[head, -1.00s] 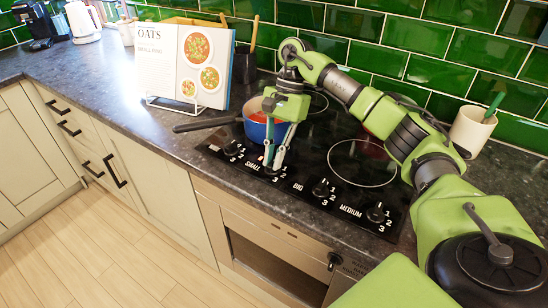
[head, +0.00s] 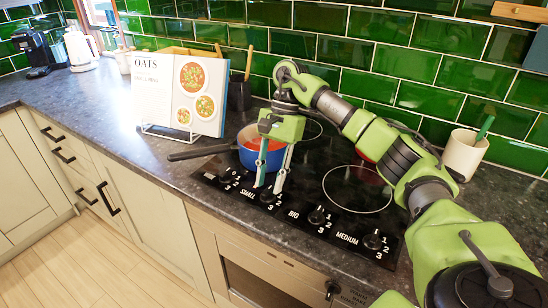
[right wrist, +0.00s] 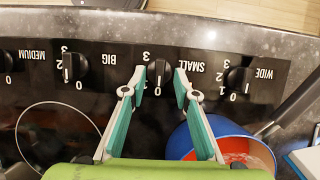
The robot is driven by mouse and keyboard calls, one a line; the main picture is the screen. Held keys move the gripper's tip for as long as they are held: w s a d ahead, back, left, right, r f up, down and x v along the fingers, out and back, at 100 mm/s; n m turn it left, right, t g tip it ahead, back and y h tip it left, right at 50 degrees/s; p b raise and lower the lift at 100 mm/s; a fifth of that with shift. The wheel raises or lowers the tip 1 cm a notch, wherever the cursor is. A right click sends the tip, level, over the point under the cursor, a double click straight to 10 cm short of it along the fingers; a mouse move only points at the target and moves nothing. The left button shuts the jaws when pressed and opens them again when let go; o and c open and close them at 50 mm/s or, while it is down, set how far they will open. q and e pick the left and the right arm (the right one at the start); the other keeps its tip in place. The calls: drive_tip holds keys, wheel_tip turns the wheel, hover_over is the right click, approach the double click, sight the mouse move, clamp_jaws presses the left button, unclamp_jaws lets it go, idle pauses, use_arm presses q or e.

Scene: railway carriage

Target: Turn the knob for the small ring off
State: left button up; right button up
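The black knob for the small ring (right wrist: 158,72) is on the black control panel, beside the label SMALL. My right gripper (head: 268,190) points down over this knob. In the right wrist view its two fingertips (right wrist: 160,74) stand on either side of the knob, open, with a visible gap on each side. In the head view the fingers mostly hide the knob. A 0 shows near the knob on the hob side and a 3 on the front side; its exact setting is hard to read. My left gripper is not in view.
Neighbouring knobs are WIDE (right wrist: 238,78), BIG (right wrist: 72,66) and MEDIUM (head: 375,241). A blue pot (head: 250,158) with red contents stands on the hob behind the gripper, its handle to the left. A recipe book (head: 178,85) and a cream cup (head: 464,152) stand farther back.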

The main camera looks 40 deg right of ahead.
drive_tip(key=v, duration=1)
drive_tip(key=shift+r, duration=0.2)
